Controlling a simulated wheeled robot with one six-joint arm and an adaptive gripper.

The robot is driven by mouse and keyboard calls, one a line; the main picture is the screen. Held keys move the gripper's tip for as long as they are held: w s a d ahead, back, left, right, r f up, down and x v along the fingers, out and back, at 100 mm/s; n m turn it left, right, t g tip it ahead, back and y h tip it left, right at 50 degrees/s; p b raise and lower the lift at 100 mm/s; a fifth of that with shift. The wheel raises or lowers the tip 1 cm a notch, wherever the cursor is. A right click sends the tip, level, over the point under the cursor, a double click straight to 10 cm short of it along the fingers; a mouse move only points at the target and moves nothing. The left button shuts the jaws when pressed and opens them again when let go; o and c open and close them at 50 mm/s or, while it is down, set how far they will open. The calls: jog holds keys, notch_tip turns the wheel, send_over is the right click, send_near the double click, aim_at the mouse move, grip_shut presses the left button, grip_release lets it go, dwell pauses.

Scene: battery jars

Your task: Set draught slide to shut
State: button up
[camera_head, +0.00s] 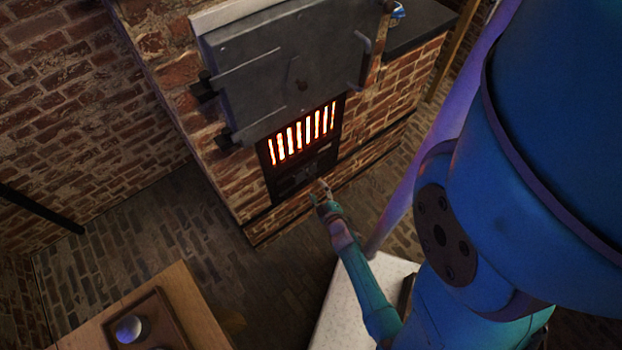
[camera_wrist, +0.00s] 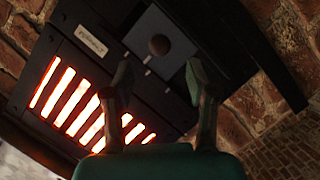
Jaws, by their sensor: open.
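The draught slide (camera_wrist: 160,40) is a grey plate with a round dark knob (camera_wrist: 159,45) in the wrist view, set in a dark iron panel beside the glowing grate. In the head view, the slide area (camera_head: 305,175) is small and dark below the grate. Pale marks show near the plate's edge in the wrist view; I cannot tell the slide's setting from them. My gripper (camera_wrist: 157,76) is open and empty, its fingers pointing at the panel with the knob between and beyond their tips. My gripper (camera_head: 323,193) also shows just in front of the panel in the head view.
The glowing grate (camera_head: 301,134) sits in the brick furnace (camera_head: 222,190) below a grey iron door (camera_head: 290,65) with a protruding handle. A small pale label (camera_wrist: 90,40) is on the panel. A wooden table (camera_head: 190,305) with a tray stands lower left. Brick floor is clear between.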

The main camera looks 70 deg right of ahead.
aim_at(312, 181)
jog(key=x, duration=0.8)
grip_shut()
